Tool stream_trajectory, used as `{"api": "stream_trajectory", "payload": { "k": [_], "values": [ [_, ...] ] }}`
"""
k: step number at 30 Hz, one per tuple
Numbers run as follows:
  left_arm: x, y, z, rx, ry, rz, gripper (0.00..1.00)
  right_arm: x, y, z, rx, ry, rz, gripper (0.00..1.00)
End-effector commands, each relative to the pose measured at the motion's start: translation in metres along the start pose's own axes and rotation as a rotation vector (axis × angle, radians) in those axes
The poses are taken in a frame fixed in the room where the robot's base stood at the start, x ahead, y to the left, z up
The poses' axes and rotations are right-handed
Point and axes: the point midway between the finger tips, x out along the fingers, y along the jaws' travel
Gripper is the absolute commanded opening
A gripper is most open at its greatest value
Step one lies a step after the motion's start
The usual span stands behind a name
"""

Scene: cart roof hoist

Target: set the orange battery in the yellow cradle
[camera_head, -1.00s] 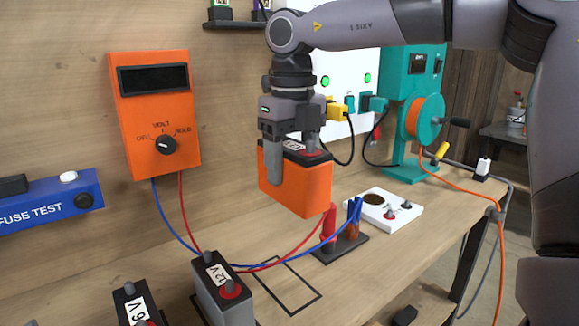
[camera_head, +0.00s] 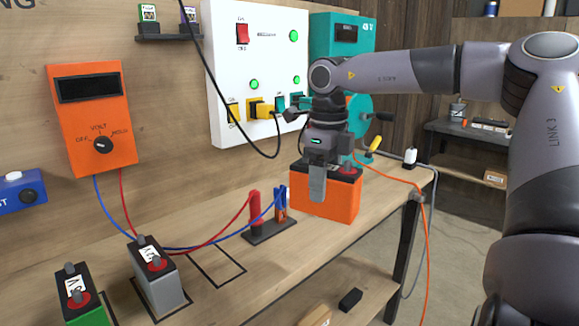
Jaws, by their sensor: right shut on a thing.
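The orange battery (camera_head: 343,203) has a black top with a red terminal and hangs upright over the right part of the bench. My right gripper (camera_head: 319,184) is shut on it from above, with one finger across its near face. The other finger is hidden. I cannot tell how high the battery is above the bench top. I cannot make out a yellow cradle in this view. My left gripper is not in view.
The probe stand (camera_head: 271,231) with red and blue probes is left of the battery. A grey battery (camera_head: 163,283) and a green one (camera_head: 88,307) stand at the front left. The white panel (camera_head: 258,72) and teal hoist (camera_head: 334,35) are behind.

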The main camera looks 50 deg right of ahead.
Motion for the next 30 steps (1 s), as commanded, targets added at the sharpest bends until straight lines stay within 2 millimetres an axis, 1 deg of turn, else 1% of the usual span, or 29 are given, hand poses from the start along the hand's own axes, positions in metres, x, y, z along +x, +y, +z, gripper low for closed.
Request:
{"api": "stream_trajectory", "payload": {
  "k": [1,3,6,10,14,17,18,21,24,30],
  "values": [
    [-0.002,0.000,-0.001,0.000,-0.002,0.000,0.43,0.009,-0.009,-0.007,-0.045,-0.010,0.006,0.00],
    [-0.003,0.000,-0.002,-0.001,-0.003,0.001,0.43,0.027,-0.019,-0.017,-0.119,-0.011,0.005,0.00],
    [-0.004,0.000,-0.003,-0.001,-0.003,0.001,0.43,0.054,-0.029,-0.029,-0.234,-0.011,0.003,0.00],
    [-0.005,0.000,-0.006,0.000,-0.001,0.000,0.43,0.089,-0.034,-0.040,-0.396,-0.010,0.001,0.00],
    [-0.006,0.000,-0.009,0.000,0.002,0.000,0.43,0.125,-0.030,-0.046,-0.569,-0.010,0.001,0.00],
    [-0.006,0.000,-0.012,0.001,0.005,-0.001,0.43,0.156,-0.022,-0.050,-0.734,-0.009,0.001,0.00],
    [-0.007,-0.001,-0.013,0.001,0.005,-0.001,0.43,0.169,-0.017,-0.052,-0.808,-0.008,0.002,0.00],
    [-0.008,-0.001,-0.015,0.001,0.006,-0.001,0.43,0.200,0.000,-0.052,-1.006,-0.011,0.002,0.00],
    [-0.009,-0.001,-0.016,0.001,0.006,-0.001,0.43,0.225,0.017,-0.049,-1.183,-0.014,0.001,0.00],
    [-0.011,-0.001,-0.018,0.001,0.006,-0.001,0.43,0.260,0.054,-0.040,-1.490,-0.015,-0.004,0.00]
  ]
}}
